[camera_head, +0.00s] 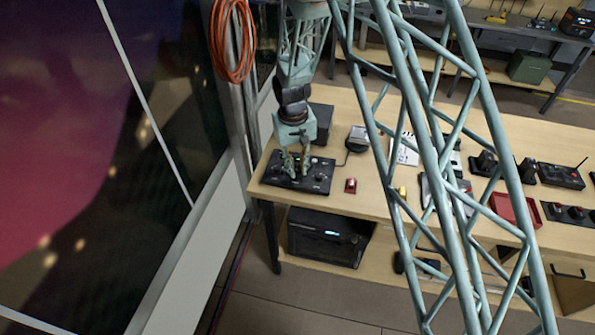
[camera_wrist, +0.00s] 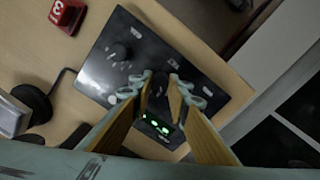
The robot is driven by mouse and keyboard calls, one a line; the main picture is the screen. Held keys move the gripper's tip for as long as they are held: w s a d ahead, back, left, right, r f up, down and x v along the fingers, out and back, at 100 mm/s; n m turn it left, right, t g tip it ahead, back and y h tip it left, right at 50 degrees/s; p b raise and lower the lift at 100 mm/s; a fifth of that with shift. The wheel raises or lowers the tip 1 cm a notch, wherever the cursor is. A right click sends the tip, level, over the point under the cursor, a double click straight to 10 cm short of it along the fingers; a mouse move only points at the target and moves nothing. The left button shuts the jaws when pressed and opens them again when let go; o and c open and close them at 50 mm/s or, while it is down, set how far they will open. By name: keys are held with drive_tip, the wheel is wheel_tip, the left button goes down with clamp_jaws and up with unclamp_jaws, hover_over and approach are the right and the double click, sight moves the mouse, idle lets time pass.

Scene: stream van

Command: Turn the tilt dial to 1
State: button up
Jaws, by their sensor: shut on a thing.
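A black control panel (camera_head: 318,186) lies flat near the left end of the wooden table. It also shows in the wrist view (camera_wrist: 95,75), with small pale markings too small to read. My gripper (camera_head: 292,175) points down over the panel's left part. In the wrist view my gripper (camera_wrist: 161,86) has its fingertips closed around a dark dial (camera_wrist: 160,80), which they partly hide. I cannot read its label or setting. A second black knob (camera_wrist: 120,52) stands apart from the fingers.
A red block (camera_head: 350,186) marked 3 sits just right of the panel. A black cabled device (camera_head: 357,139) stands behind it. A teal truss (camera_head: 440,150) crosses the head view in front of the table. A large window stands left.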

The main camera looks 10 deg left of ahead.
sight(296, 171)
drive_tip(key=shift+n+b, duration=0.35)
drive_tip(key=shift+n, duration=0.45)
drive_tip(key=o, duration=0.9)
drive_tip(key=shift+r, duration=0.1)
drive_tip(key=shift+s+a+r, duration=0.1)
drive_tip(key=shift+a+r, duration=0.05)
drive_tip(key=shift+r, duration=2.85)
drive_tip(key=shift+s+a+r, duration=0.1)
drive_tip(key=shift+r, duration=2.85)
